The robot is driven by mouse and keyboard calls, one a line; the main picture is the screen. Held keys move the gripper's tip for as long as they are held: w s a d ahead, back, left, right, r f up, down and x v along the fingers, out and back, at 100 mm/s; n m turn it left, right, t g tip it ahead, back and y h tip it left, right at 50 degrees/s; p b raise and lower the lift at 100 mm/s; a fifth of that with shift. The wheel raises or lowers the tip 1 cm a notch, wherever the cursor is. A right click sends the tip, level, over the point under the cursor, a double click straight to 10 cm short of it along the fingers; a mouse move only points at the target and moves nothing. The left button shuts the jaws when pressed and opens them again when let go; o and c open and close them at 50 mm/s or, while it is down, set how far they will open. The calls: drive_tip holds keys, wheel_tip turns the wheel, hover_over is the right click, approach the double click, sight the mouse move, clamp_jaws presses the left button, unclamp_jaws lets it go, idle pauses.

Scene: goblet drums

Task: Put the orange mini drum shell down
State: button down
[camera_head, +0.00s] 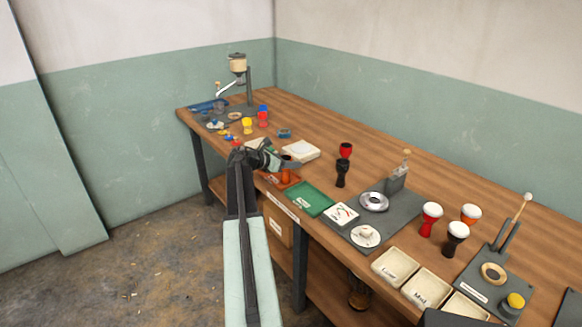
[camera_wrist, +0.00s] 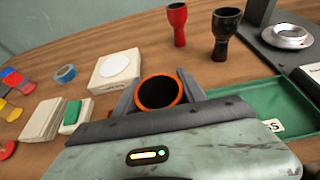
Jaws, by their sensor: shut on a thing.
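The orange mini drum shell (camera_wrist: 139,97) stands between the two fingers of my gripper (camera_wrist: 158,90) in the wrist view, its dark open mouth and orange rim facing up. My gripper is shut on it. In the head view the orange shell (camera_head: 286,177) shows below my gripper (camera_head: 288,163), over or in an orange-red tray (camera_head: 269,179) at the table's front edge. I cannot tell whether its foot touches the tray. Its lower part is hidden in the wrist view.
A green tray (camera_head: 312,198) lies to the right. A white block with a round pad (camera_head: 300,150) stands just behind. A red goblet (camera_head: 345,149) and a black goblet (camera_head: 341,174) stand farther right. Labelled bins (camera_head: 395,266) line the front edge. Bare wood lies behind the goblets.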

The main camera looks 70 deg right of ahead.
drive_tip(key=c, duration=1.1)
unclamp_jaws()
drive_tip(key=shift+f, duration=0.1)
drive_tip(key=o, duration=0.4)
drive_tip(key=shift+o, duration=0.2)
drive_tip(key=shift+r, duration=0.25)
drive_tip(key=p+v, duration=0.4)
drive_tip(key=v, duration=0.8)
drive_tip(key=shift+p, duration=0.35)
